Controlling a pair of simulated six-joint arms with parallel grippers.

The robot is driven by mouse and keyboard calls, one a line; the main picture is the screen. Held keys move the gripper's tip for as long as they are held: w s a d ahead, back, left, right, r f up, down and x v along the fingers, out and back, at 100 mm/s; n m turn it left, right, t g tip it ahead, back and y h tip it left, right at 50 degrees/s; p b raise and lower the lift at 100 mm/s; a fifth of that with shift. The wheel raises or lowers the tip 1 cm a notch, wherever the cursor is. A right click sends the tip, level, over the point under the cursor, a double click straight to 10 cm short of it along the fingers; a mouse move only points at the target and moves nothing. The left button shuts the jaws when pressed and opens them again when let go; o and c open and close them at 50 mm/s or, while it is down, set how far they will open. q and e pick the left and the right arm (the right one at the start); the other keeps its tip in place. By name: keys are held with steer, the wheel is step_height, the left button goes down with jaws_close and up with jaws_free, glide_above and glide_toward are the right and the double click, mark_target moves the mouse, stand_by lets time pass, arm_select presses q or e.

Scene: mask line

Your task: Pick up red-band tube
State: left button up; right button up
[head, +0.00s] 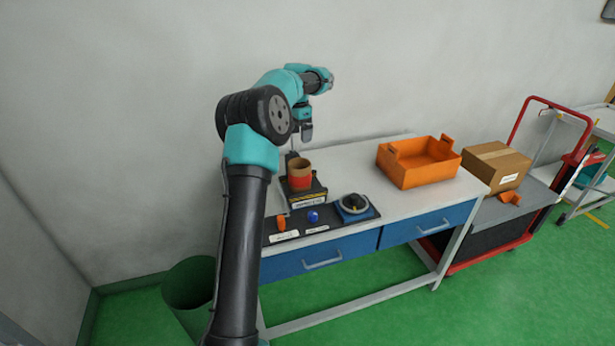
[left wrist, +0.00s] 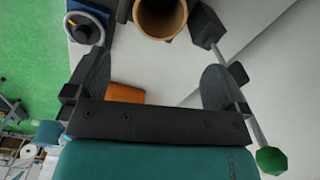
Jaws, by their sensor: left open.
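The red-band tube (head: 299,168) is a short, wide brown cylinder with a red band round its lower part. It stands upright on a black stand (head: 308,195) at the back left of the table. My left gripper (head: 305,132) is above the tube in the head view, and its fingers are small there. In the left wrist view the tube's open round mouth (left wrist: 160,14) shows at the top edge, between the spread fingers. The left gripper is open and holds nothing. The tube's lower part is outside the wrist view. My right gripper is not in view.
An orange bin (head: 412,172) stands to the right. The white tabletop between is clear. A wall is close behind.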

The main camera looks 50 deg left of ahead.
arm_select(q)
steer(key=shift+f, duration=0.1)
glide_toward(299, 161)
steer(key=s+d+f, duration=0.1)
steer(key=f, duration=0.1)
steer(key=s+d+f, duration=0.1)
steer(key=f, duration=0.1)
steer(key=d+f, duration=0.1)
steer(key=f, duration=0.2)
steer(key=shift+s+f, duration=0.1)
steer(key=shift+s, duration=0.3)
steer(key=shift+w+f, duration=0.2)
steer(key=shift+f, duration=2.4)
steer(key=shift+c, duration=0.2)
steer(key=c, duration=0.6)
